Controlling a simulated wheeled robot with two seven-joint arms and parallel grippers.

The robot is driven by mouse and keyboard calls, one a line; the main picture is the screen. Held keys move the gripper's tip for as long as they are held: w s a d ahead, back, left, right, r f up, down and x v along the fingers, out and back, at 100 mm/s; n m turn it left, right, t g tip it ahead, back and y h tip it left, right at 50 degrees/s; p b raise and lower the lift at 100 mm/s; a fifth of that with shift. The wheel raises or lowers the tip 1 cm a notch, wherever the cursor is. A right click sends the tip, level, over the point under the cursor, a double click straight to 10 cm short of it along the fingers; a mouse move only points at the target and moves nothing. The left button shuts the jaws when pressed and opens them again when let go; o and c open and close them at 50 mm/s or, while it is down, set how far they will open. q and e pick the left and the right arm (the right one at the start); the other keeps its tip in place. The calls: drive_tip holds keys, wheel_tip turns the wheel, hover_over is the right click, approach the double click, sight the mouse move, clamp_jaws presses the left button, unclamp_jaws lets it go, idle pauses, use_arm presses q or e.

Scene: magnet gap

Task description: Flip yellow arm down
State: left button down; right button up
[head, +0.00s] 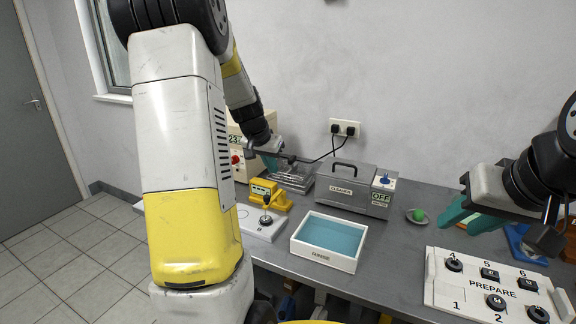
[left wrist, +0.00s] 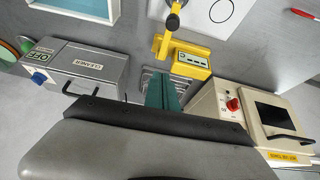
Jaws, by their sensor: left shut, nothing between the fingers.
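The yellow device (head: 267,192) stands on the grey bench at the left, behind a white plate (head: 262,224). It also shows in the left wrist view (left wrist: 196,56), where a narrow yellow arm (left wrist: 166,44) reaches toward a dark knob (left wrist: 172,21). In the head view a dark knob on a stem shows at the front of the device; the exact tilt of the yellow arm is unclear. My left gripper (head: 270,163) is shut and empty, above and behind the device, apart from it. Its teal fingers show in the left wrist view (left wrist: 165,93). My right gripper (head: 461,212) hangs at the right, its opening unclear.
A white RINSE tray (head: 322,262) with blue liquid stands front centre. Behind it is the grey CLEANER box (head: 346,194). A numbered PREPARE panel (head: 468,306) lies at the right. A beige machine (left wrist: 245,103) with a red knob stands beside the yellow device.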

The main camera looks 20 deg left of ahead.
use_arm(q)
drive_tip(key=shift+w+d+f, duration=0.1)
drive_tip(key=shift+w+f, duration=0.1)
drive_tip(key=shift+w, duration=0.55)
drive_tip(key=s+a+r, duration=0.1)
drive_tip(key=s+r, duration=0.3)
drive_tip(key=s, duration=0.6)
drive_tip(key=shift+s+a+r, duration=0.25)
drive_tip(key=shift+a+r, duration=0.05)
